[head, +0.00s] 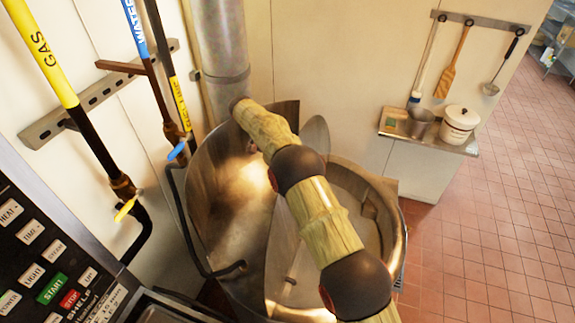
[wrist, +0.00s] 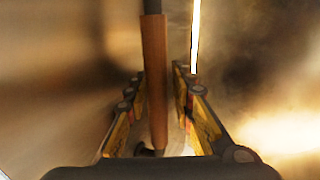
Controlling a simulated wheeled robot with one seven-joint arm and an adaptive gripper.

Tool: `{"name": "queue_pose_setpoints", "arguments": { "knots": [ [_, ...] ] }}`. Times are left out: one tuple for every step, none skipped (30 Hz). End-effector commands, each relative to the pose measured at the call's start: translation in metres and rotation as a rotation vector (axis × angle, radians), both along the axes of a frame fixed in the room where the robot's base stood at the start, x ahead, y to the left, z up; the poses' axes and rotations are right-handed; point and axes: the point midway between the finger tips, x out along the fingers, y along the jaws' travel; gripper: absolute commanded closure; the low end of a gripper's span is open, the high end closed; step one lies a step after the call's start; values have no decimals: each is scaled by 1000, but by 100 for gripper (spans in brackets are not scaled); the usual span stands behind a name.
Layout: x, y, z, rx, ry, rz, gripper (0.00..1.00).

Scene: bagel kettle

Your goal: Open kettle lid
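The large steel kettle (head: 392,225) stands in the middle of the head view. A curved, shiny steel sheet (head: 225,195) rises on its left side; I cannot tell for certain whether this is the lid. My arm crosses over the kettle and hides part of it. My gripper is hidden behind the arm in the head view. In the wrist view my gripper (wrist: 158,100) has its two fingers apart, on either side of a brown upright handle (wrist: 154,75) with a dark upper end. The left finger is close to the handle; a gap shows on the right.
A control panel (head: 45,240) is at the lower left. Gas and water pipes (head: 100,150) run along the wall. A black bent rod (head: 187,225) is beside the kettle. A shelf (head: 390,125) holds a white pot (head: 458,125). Tiled floor (head: 500,240) is clear at right.

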Motion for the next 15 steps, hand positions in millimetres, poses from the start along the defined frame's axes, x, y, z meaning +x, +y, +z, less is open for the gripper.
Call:
{"name": "queue_pose_setpoints", "arguments": {
  "knots": [
    [2,0,3,2,-6,0,72],
    [2,1,4,2,-7,0,70],
    [2,1,5,2,-10,1,68],
    [2,1,6,2,-10,0,67],
    [3,1,7,3,-11,1,65],
    [3,1,7,3,-12,1,63],
    [3,1,8,2,-13,0,63],
    [3,1,8,3,-14,1,63],
    [3,1,9,3,-14,1,63],
    [3,1,9,3,-14,1,63],
    [3,1,9,3,-15,2,63],
    [4,1,9,3,-15,1,63],
    [4,1,10,3,-15,1,63],
    [4,1,10,3,-16,1,63],
    [4,2,11,3,-16,1,63]
  ]
}}
